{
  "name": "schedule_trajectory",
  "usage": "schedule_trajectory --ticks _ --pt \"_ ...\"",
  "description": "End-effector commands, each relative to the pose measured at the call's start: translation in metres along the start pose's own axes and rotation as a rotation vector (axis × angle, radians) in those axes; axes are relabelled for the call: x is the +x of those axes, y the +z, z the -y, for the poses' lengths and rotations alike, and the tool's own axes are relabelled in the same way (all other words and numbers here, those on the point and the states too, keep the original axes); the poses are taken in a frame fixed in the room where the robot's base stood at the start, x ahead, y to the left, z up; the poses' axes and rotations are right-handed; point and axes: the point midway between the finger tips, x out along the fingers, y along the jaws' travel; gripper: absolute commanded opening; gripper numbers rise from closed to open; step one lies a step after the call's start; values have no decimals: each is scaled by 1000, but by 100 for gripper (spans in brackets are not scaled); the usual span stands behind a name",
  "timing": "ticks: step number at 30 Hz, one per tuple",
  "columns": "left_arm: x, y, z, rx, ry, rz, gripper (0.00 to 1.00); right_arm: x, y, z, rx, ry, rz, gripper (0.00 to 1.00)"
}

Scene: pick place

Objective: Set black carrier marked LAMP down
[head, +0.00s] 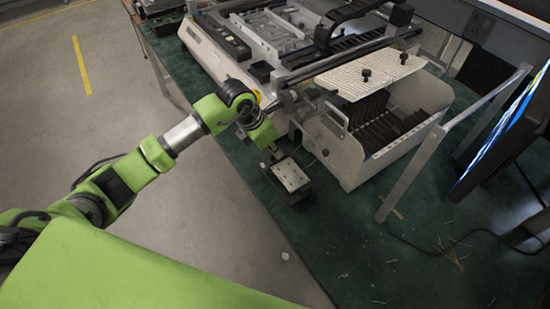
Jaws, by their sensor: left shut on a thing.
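My left arm reaches in from the left, and its gripper (273,156) is over the near left edge of the green table. The gripper is shut on a small black carrier (292,196) with a pale, dotted top plate. The carrier is in front of the large machine, at the table's left edge. I cannot tell whether its underside touches the table. The marking LAMP is too small to read. My right gripper is not in view.
The green table (340,240) has free room in front of the carrier. A white machine with a slotted rack box (345,160) stands just behind and right. A metal frame (412,172) and a screen (500,135) stand at the right. Loose wires (455,255) lie near the front.

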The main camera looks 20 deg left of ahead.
Motion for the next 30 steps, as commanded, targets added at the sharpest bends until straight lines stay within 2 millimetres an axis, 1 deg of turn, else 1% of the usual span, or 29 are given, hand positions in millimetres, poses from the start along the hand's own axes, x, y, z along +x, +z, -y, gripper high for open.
schedule_trajectory --ticks 1,3,5,12,15,16,18,27,30 --pt "13 -5 2 -1 -4 -1 0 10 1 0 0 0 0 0" --pt "23 -10 1 -1 -4 0 0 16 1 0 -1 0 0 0" --pt "29 -12 1 0 -2 0 0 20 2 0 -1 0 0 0" --pt "28 -12 1 1 -1 0 0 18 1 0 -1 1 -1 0" --pt "31 -13 0 1 -1 0 0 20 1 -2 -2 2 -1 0" --pt "31 -13 0 1 -1 0 12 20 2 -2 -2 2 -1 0" --pt "30 -12 0 1 -1 0 26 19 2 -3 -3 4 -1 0" --pt "30 -12 0 1 -1 0 26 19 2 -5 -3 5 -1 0" --pt "26 -11 0 1 -1 1 26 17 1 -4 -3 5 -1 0"
